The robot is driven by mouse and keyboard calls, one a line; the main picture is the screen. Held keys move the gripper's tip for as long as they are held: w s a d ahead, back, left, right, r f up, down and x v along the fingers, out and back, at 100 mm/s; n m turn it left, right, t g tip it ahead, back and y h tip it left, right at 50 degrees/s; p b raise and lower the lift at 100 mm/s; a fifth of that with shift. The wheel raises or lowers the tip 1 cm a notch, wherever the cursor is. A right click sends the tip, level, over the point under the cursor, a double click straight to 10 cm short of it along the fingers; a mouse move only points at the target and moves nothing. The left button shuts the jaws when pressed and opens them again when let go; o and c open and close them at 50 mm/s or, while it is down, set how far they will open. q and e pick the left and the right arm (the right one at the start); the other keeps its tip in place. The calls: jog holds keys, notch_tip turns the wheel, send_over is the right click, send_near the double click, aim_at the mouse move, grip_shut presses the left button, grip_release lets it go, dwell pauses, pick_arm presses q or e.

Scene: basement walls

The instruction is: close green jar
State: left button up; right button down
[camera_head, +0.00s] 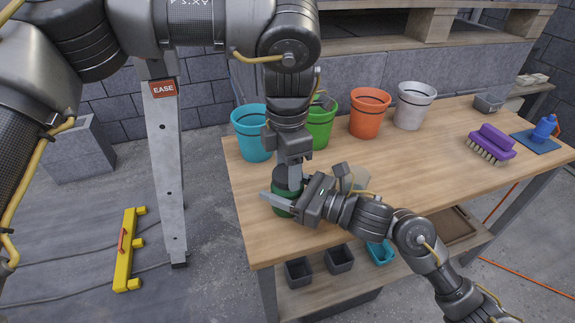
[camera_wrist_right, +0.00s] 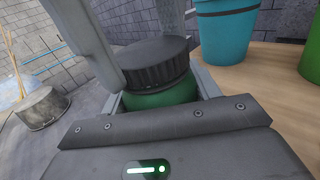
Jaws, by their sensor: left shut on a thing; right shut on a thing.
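The green jar (camera_head: 281,209) stands upright near the front left edge of the wooden table, mostly hidden by my grippers. In the right wrist view its green body (camera_wrist_right: 166,94) shows beneath a dark ribbed lid (camera_wrist_right: 156,64). The lid sits on top of the jar; I cannot tell how tightly. My left gripper (camera_head: 292,182) reaches down from above and is shut on the lid, with its fingers at the lid's sides. My right gripper (camera_head: 287,204) comes in from the right and is shut around the jar's body, one finger on each side.
Blue (camera_head: 251,137), green (camera_head: 319,128), orange (camera_head: 368,118) and white (camera_head: 411,111) pots stand along the table's back. The table's middle right is clear.

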pick_arm(q)
jog(key=o, duration=1.1)
jog(key=shift+c, duration=0.2)
jog(key=shift+r, duration=0.1)
jog(key=shift+r, duration=2.2)
jog(key=shift+r, duration=0.1)
jog(key=shift+c, duration=0.3)
